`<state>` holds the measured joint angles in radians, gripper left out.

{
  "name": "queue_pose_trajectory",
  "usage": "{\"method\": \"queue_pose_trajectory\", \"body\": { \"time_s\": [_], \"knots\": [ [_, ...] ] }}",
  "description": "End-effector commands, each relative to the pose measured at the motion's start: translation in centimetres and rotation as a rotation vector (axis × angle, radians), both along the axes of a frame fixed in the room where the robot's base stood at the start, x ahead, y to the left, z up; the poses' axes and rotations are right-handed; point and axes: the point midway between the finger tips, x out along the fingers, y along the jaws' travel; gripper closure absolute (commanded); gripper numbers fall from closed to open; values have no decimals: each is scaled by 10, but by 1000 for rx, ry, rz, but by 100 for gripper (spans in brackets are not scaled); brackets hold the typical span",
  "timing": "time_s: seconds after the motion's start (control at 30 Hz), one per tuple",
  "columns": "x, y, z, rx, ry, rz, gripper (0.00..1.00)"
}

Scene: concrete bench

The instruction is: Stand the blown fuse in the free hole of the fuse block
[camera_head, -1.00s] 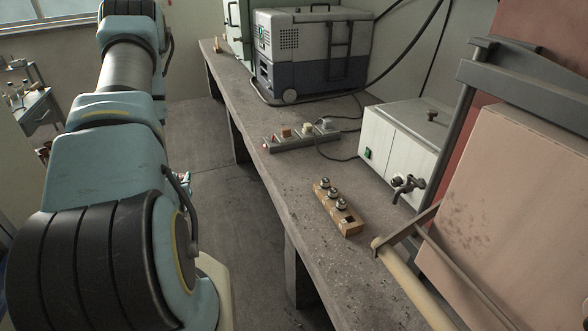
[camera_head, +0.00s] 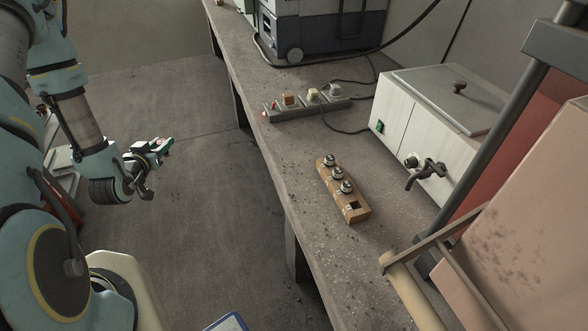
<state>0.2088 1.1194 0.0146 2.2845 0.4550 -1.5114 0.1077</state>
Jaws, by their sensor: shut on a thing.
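The fuse block (camera_head: 359,215) is a small wooden block on the concrete bench, right of the picture's middle. Three metal-topped fuses (camera_head: 337,173) stand upright in a row in it. The free hole (camera_head: 352,206) is a dark square at the block's near end. My gripper (camera_head: 166,146) is out over the floor, well left of the bench and apart from the block. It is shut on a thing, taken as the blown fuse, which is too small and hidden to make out.
A power strip (camera_head: 290,109) with plugs and a cable lies beyond the block. A white box with a tap (camera_head: 425,170) stands to its right. A tan roller with a metal frame (camera_head: 405,290) is close on the near right. Bench space left of the block is clear.

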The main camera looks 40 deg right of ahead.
Motion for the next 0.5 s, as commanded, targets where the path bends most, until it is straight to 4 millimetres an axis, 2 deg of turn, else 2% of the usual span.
{"method": "queue_pose_trajectory", "body": {
  "time_s": [0.03,0.2,0.37,0.5],
  "knots": [
    [-6,-21,0,-2,-2,-56,100],
    [-35,-82,4,-2,-2,-253,100],
    [-70,-136,9,-1,-3,-444,100],
    [-106,-178,14,-1,-4,-618,100]
  ]
}}
